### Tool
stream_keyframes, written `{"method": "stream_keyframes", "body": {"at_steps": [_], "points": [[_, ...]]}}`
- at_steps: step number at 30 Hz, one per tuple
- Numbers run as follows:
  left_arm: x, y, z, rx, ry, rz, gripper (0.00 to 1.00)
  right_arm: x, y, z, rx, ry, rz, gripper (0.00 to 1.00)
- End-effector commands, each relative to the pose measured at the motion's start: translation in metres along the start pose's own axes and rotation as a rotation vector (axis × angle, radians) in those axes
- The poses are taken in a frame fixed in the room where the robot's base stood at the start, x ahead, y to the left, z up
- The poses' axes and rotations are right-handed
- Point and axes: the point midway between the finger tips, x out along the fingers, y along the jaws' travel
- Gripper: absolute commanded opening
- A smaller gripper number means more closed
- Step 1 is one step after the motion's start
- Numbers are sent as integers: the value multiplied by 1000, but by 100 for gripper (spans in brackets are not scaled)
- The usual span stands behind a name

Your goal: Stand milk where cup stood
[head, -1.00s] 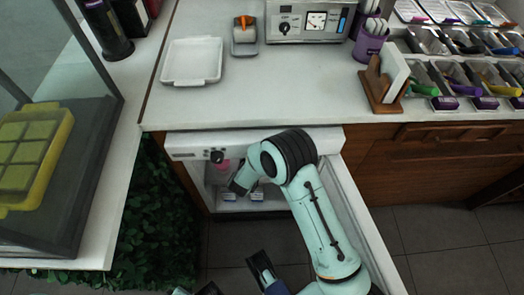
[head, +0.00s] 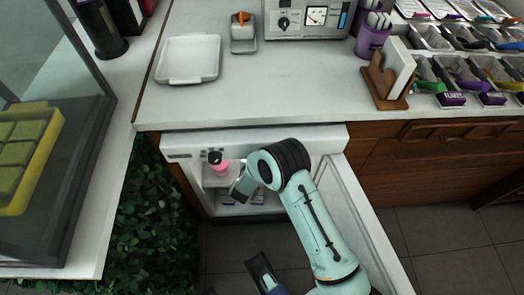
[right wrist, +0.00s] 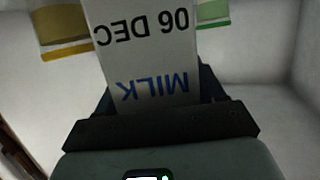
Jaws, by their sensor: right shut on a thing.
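My right gripper (right wrist: 158,120) is shut on the milk carton (right wrist: 145,50), which shows "MILK" and "06 DEC" upside down in the right wrist view. In the head view the right arm reaches into the open fridge (head: 190,155) under the counter. The carton is hard to make out there, at the gripper (head: 240,188). A pink item with a dark top (head: 220,171) is at the fridge opening, just left of this gripper. I cannot tell if it is the cup. My left gripper (head: 236,281) is partly in view at the bottom edge, its fingers apart and empty.
The fridge door (head: 365,215) stands open on the right. A gold-and-white item (right wrist: 62,30) and a green-and-white item (right wrist: 212,12) flank the carton. The counter holds a white tray (head: 187,77), and its middle is clear.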

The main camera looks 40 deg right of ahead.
Motion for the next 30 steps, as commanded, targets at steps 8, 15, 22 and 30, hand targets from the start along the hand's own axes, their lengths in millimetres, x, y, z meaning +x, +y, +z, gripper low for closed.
{"method": "stream_keyframes", "body": {"at_steps": [8, 15, 22, 30], "points": [[1, -2, 2, -2, -6, -3, 0, 0, 0, 2, -1, 0, 0, 94], [1, -1, 1, -1, -4, -2, 0, 0, 0, 1, 0, 0, 0, 94], [-13, 11, -14, 11, 47, 20, 0, -28, -1, -2, -2, -2, -3, 94], [-34, 30, -26, 29, 91, 51, 0, -86, -1, -2, -3, -2, -4, 94]]}}
